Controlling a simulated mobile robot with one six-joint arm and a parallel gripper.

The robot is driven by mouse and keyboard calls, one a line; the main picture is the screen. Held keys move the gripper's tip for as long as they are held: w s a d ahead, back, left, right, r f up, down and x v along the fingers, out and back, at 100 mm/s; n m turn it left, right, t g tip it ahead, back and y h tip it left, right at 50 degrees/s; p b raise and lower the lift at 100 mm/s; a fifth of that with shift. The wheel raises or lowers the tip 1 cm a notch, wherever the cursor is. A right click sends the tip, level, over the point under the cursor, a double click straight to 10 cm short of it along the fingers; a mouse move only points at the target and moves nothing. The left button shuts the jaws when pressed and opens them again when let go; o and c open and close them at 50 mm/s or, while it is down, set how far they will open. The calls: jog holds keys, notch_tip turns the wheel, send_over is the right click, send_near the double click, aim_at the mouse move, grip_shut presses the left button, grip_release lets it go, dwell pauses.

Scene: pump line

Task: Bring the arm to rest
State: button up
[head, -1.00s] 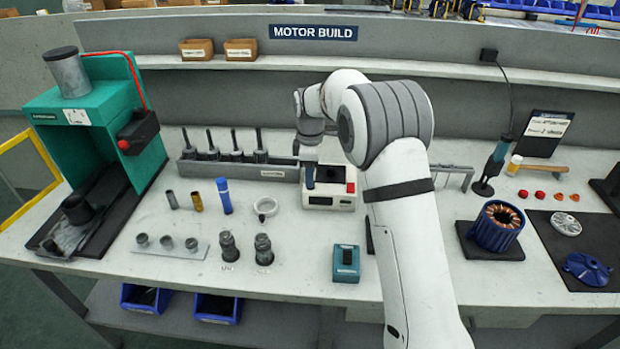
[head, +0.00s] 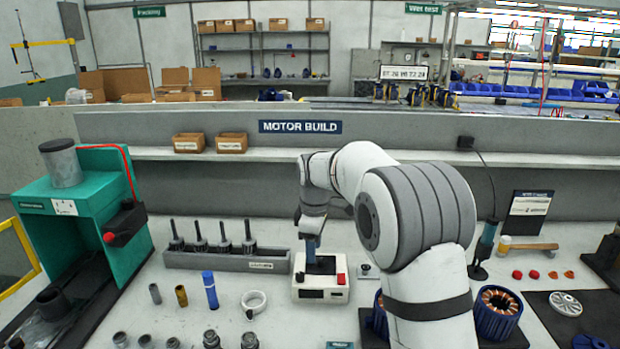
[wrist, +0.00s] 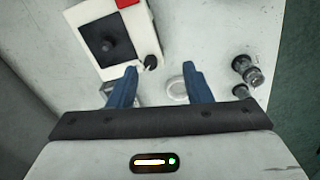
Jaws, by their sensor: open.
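My gripper (head: 312,250) is open, with blue fingers pointing down over the bench beside a white tester-like box (head: 320,285) with a black top and red button. In the wrist view the blue fingers (wrist: 158,85) are spread apart, with nothing held between them. The white box (wrist: 140,32) lies beyond them at the upper left there. My arm reaches in from the lower right of the head view, bent at the elbow. Whether the fingertips touch the box cannot be told from the head view.
A green press (head: 85,225) stands at the left. A grey rack (head: 226,260) of dark upright parts is left of the box. A white ring (head: 254,300) and small cylinders lie in front. A copper-wound blue stator (head: 497,312) is at the right. A low wall with a shelf closes the back.

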jog(key=s+d+r+m+t, duration=0.15)
jog(key=s+d+m, duration=0.25)
jog(key=s, duration=0.4)
jog(key=s+d+r+m, duration=0.2)
jog(key=s+d+m, duration=0.15)
jog(key=s, duration=0.35)
jog(key=s+d+r+m, duration=0.25)
jog(key=s+d, duration=0.25)
jog(key=s, duration=0.3)
jog(key=s+d+f+m, duration=0.2)
jog(key=s+f+m, duration=0.2)
jog(key=s, duration=0.5)
jog(key=shift+d+f+m+t, duration=0.15)
jog(key=shift+d+m+t, duration=0.2)
jog(key=shift+m, duration=0.25)
